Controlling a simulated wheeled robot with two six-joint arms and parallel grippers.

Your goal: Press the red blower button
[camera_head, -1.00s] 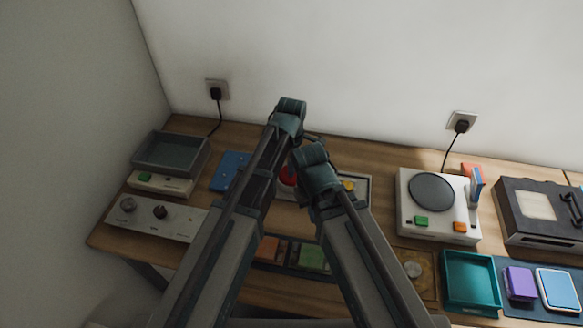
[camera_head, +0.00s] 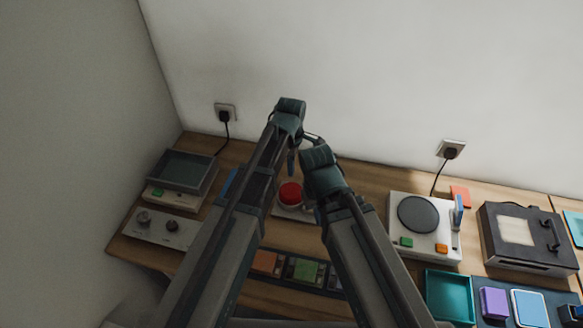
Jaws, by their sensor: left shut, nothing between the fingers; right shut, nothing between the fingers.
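The red button (camera_head: 290,193) is a round dome on a pale base (camera_head: 283,212), on the wooden worktop between my two arms. Its right side is close to my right arm in the picture, and part of the base is hidden. My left gripper (camera_head: 291,163) is shut and empty, pointing down, just above the button in the picture; its height over the button cannot be told. My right gripper (camera_head: 320,186) is shut and empty, to the right of the button, with its fingers mostly hidden behind its own wrist.
A control box with knobs (camera_head: 158,227) and a scale with a grey tray (camera_head: 186,171) stand at the left. Green and orange tiles (camera_head: 307,271) lie in front. A white device with a round plate (camera_head: 416,214), a dark device (camera_head: 529,240) and a teal tray (camera_head: 449,298) stand right.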

